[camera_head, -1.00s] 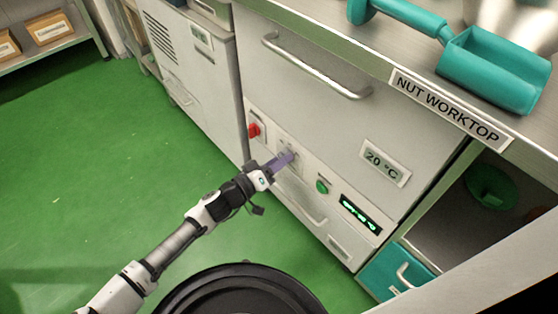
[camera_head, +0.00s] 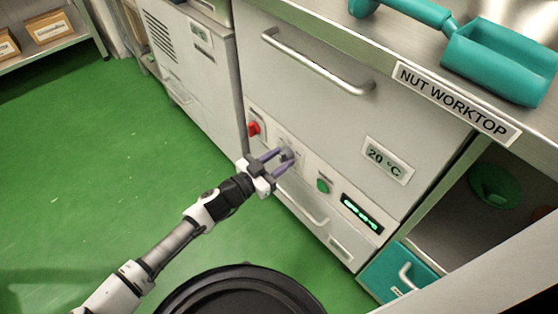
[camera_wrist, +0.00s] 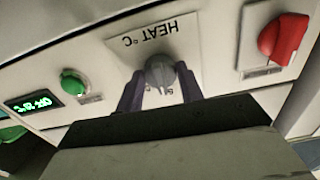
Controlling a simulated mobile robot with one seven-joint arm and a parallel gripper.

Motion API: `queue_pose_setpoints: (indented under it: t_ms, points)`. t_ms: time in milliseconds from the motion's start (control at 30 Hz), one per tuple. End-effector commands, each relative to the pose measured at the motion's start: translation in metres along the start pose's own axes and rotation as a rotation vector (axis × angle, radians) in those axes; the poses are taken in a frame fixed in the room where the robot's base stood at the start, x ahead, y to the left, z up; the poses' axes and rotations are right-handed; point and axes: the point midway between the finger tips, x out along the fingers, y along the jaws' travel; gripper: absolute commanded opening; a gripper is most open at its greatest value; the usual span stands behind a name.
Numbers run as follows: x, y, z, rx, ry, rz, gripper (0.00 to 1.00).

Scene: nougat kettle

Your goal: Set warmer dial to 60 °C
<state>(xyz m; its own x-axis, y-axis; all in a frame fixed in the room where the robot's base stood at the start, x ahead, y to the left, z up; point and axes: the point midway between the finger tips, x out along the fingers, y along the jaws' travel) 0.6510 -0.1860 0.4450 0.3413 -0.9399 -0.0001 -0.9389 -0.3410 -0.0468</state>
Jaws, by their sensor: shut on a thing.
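The warmer dial (camera_wrist: 160,72) is a grey knob on a panel marked "HEAT °C", upside down in the wrist view. In the head view the dial (camera_head: 287,154) is partly hidden by my fingers. My gripper (camera_head: 279,155) reaches the panel from the left, with its two purple fingers on either side of the dial. In the wrist view my gripper (camera_wrist: 160,92) is shut on the dial. The dial's exact setting is too small to read.
A red switch (camera_head: 254,128) sits left of the dial in the head view. A green button (camera_head: 322,186) and a small green-lit display (camera_head: 361,213) are to its right. A long handle (camera_head: 318,62) juts out above. Green floor (camera_head: 120,150) is clear on the left.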

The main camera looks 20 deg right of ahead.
Motion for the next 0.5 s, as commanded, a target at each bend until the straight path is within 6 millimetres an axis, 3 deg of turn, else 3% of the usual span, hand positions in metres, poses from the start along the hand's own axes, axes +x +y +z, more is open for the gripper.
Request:
queue_pose_setpoints:
  t_ms: [500]
  points:
    - [-0.0004, -0.0004, 0.0028, 0.486, 0.0, 0.001, 0.14]
